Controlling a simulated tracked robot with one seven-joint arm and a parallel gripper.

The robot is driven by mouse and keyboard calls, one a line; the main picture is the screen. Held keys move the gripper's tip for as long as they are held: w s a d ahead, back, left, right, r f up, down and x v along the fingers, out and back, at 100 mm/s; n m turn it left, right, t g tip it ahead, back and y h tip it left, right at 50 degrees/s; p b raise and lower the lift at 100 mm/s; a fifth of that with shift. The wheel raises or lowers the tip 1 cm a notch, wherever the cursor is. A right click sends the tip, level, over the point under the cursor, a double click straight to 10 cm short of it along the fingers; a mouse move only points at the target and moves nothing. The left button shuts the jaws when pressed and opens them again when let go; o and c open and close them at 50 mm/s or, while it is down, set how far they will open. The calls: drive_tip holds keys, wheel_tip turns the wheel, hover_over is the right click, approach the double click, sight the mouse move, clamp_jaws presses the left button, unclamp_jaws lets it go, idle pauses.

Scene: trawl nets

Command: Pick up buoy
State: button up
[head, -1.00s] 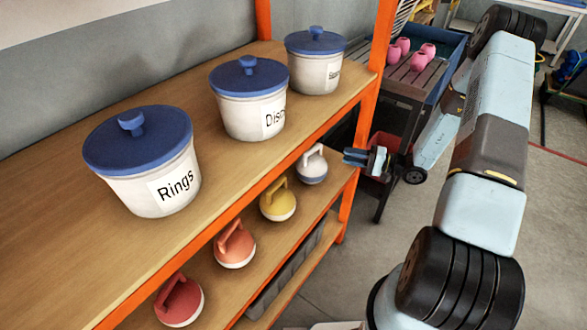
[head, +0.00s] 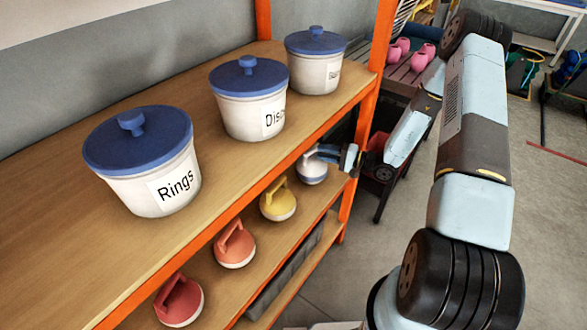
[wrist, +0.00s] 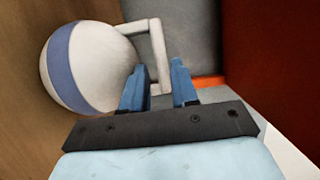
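The white buoy with a blue band (head: 312,172) sits on the lower shelf, at the far end of a row of buoys. In the wrist view this buoy (wrist: 90,68) is at the left, with its squared white handle reaching toward my gripper (wrist: 159,65). The two blue fingers are apart, and the handle's outer bar shows between them, with no clear contact. In the head view my gripper (head: 322,152) overlaps the top of the white buoy and hides part of its handle. A yellow buoy (head: 278,203), an orange buoy (head: 235,248) and a red buoy (head: 180,303) stand nearer.
Lidded pots labelled Rings (head: 150,185) and Discs (head: 245,115), plus a third pot (head: 315,72), stand on the upper shelf. An orange upright (head: 362,130) is close beside my gripper. Pink objects (head: 402,50) lie on a bench behind.

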sight(313, 151)
drive_tip(key=x, duration=0.4)
drive_tip(key=shift+s+a, duration=0.1)
drive_tip(key=shift+a, duration=0.25)
clamp_jaws()
drive_tip(key=shift+s+f, duration=0.1)
idle(1.0)
